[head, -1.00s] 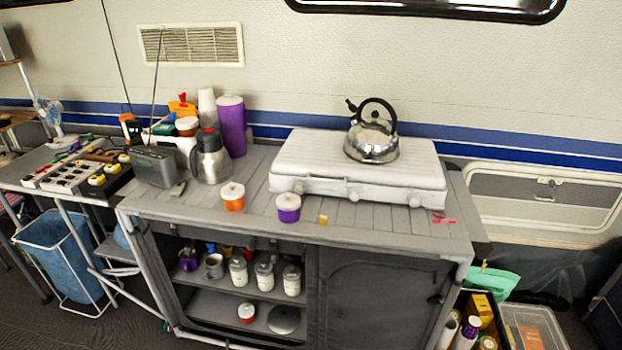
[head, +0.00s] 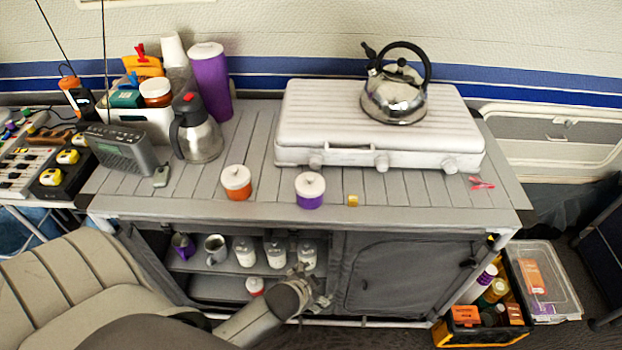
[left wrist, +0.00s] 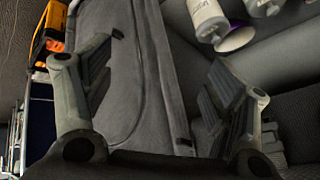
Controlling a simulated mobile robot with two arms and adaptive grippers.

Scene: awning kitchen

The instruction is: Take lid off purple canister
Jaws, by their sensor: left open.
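The purple canister (head: 309,197) stands upright on the front part of the slatted counter (head: 420,185), with its white lid (head: 310,184) on. My left gripper (head: 308,285) is low in front of the cabinet under the counter, below the canister and apart from it. In the left wrist view the left gripper's fingers (left wrist: 160,85) are spread wide with nothing between them, facing the cabinet front. The canister does not show in the left wrist view. My right gripper is not seen in either view.
An orange canister (head: 236,184) with a white lid stands left of the purple one. A white stove (head: 380,150) with a kettle (head: 394,92) is behind. Jars (head: 277,254) stand on the shelf below. A chair (head: 75,280) is front left.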

